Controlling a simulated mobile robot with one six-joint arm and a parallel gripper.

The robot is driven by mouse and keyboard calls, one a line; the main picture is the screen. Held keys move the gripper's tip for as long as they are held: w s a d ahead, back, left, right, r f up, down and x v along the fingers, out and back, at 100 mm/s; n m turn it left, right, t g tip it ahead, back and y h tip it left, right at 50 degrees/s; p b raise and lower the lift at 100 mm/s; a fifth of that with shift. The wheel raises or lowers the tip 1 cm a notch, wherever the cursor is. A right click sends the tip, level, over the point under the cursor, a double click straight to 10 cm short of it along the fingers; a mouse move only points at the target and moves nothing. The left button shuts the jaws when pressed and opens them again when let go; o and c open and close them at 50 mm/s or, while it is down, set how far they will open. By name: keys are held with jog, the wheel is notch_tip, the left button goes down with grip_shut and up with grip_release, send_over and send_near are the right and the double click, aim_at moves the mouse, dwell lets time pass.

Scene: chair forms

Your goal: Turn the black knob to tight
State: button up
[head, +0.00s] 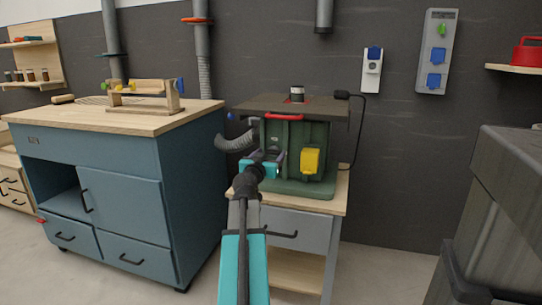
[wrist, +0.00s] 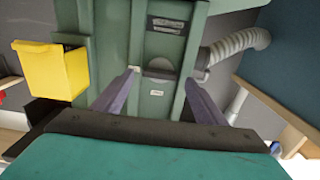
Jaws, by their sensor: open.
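The green machine (head: 297,150) stands on a small bench, with a dark flat top. A dark rounded part (wrist: 158,72) on its green front, which may be the black knob, shows between my fingers in the wrist view; its lower side merges with a dark gap. My gripper (head: 265,158) reaches to the machine's front, left of the yellow box (head: 310,161). In the wrist view my gripper (wrist: 161,77) has its two fingers spread apart, with nothing held. I cannot tell whether the fingers touch the machine.
The yellow box also shows at the left of the wrist view (wrist: 50,70). A grey hose (head: 234,142) leaves the machine's left side. A blue cabinet (head: 120,190) stands left and a dark grey bin (head: 500,210) right. Open floor lies between the bench and bin.

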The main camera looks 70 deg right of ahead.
jog(key=shift+d, duration=0.85)
jog(key=shift+c, duration=0.5)
